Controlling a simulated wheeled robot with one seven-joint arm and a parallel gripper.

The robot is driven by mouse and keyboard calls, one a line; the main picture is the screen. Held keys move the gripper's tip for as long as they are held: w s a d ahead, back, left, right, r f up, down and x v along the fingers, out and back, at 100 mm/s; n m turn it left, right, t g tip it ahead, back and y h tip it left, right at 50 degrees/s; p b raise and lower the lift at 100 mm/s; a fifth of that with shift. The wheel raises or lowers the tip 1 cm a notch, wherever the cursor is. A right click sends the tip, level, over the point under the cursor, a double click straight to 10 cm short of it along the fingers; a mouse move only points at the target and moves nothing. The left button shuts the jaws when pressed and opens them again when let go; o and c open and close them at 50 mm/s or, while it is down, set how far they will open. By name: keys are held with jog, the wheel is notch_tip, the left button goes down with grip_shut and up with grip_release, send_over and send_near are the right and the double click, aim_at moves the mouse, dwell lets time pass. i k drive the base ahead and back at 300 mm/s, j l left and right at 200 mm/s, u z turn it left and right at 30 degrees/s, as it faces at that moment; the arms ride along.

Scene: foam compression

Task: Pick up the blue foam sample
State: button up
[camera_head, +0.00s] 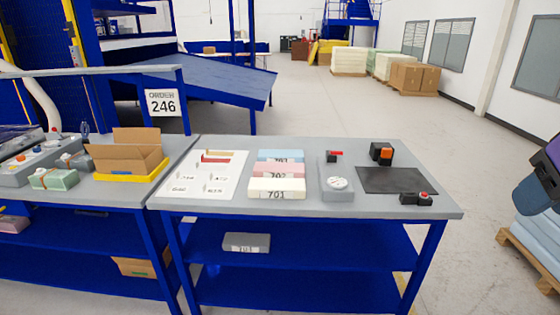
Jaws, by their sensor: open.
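The blue foam sample (281,154) is a light blue flat block on the grey table (420,207). It lies at the back of a row of three blocks near the table's middle. The label on its front face is partly hidden by the pink block (278,167), marked 702. A cream block (276,184), marked 701, is at the front of the row. Part of my arm shows at the right picture edge, well to the right of the table. The fingers of my gripper are not in view.
Left of the blocks lies a white printed sheet (190,176). Right of them are a grey device with a round dial (338,184), a dark mat (398,180), and black units (381,152) (416,198). An open cardboard box (126,157) stands further left.

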aim_at(264, 155)
jog(key=i+j, duration=1)
jog(key=i, duration=0.25)
jog(key=i+j, duration=0.5)
jog(key=i, duration=0.1)
